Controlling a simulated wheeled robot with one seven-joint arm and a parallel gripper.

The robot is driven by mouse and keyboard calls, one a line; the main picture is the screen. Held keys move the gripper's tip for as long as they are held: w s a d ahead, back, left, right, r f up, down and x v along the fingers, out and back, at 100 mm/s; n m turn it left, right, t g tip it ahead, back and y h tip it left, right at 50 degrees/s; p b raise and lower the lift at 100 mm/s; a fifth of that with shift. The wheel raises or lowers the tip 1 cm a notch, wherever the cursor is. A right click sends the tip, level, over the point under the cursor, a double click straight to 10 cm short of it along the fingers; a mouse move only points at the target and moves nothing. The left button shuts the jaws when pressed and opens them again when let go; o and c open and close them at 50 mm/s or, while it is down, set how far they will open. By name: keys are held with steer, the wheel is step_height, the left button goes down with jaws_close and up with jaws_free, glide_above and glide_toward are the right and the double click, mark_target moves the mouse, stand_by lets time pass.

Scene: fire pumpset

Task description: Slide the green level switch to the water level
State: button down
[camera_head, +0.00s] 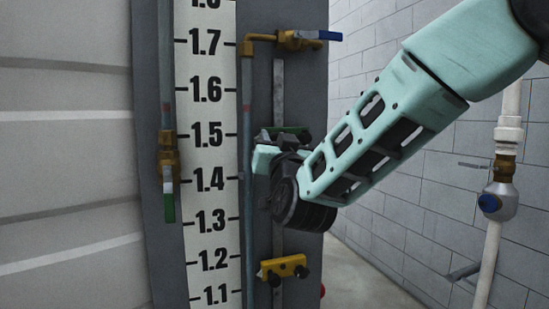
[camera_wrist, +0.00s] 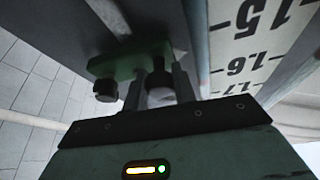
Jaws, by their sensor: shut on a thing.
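The green level switch (camera_head: 290,131) sits on a grey vertical rail (camera_head: 279,85), about level with the 1.5 mark of the white scale (camera_head: 208,120). My gripper (camera_head: 268,150) is at the switch from below and in front, partly hiding it. In the wrist view, the fingers of my gripper (camera_wrist: 160,88) are closed on a part of the green switch (camera_wrist: 118,66), whose black knob shows at the left. A thin sight tube (camera_head: 247,130) runs between scale and rail. I cannot clearly make out the water level in it.
A yellow switch (camera_head: 284,267) sits lower on the same rail, near 1.2. A blue-handled brass valve (camera_head: 300,39) is above, and a green-handled valve (camera_head: 168,175) is left of the scale. A white pipe with a valve (camera_head: 497,200) stands right, before a grey block wall.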

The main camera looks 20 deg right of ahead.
step_height(320, 180, up, 8)
steer(key=shift+f+p, duration=0.1)
steer(key=shift+p, duration=0.45)
steer(key=c, duration=1.1)
jaws_free()
steer(key=shift+f, duration=0.1)
steer(key=shift+s+f+b, duration=0.15)
steer(key=shift+s+b, duration=0.15)
steer(key=b+v, duration=0.6)
steer(key=v, duration=1)
steer(key=shift+s+f+b, duration=0.1)
steer(key=shift+s+b, duration=0.25)
